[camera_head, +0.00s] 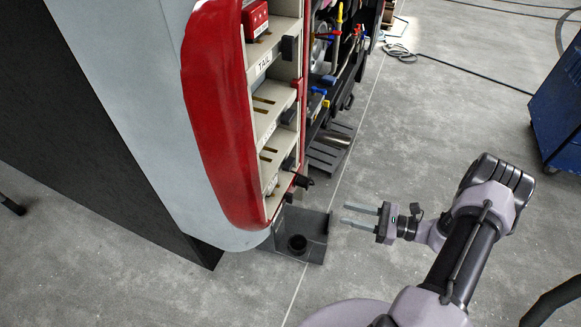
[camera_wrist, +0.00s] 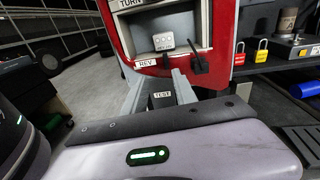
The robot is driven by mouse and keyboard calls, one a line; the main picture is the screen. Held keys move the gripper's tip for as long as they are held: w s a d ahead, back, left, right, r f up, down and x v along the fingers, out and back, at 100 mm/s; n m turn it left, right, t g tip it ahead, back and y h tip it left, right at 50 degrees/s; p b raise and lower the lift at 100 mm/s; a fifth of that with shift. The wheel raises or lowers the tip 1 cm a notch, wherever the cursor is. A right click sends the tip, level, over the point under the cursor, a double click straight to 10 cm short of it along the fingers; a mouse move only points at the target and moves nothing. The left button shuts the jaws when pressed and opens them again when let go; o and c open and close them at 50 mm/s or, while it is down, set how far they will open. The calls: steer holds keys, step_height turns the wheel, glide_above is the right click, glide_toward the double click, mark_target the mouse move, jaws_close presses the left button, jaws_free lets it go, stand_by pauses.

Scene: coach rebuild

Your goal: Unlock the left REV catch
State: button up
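The red-framed lamp housing (camera_head: 225,120) has several labelled pale compartments; the lowest bears the REV label (camera_wrist: 148,63). In the wrist view a black lever-like catch (camera_wrist: 198,62) stands at the right of the REV compartment, and a pale block with dark dots (camera_wrist: 164,41) sits inside. A smaller dark piece shows under that block, but I cannot tell whether it is the left catch. My gripper (camera_head: 345,214) is open and empty, right of the housing's lower end and apart from it. Its fingers also show in the wrist view (camera_wrist: 158,84), below the REV compartment.
A dark open box (camera_head: 315,252) with a black round socket stands below the housing. A TEST label (camera_wrist: 161,94) shows between my fingers.

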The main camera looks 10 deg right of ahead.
steer(key=f+m+t, duration=0.1)
steer(key=f, duration=0.1)
steer(key=b, duration=0.2)
glide_toward(289, 198)
steer(key=x, duration=0.7)
steer(key=shift+w, duration=0.4)
steer(key=shift+a+r, duration=0.15)
jaws_close()
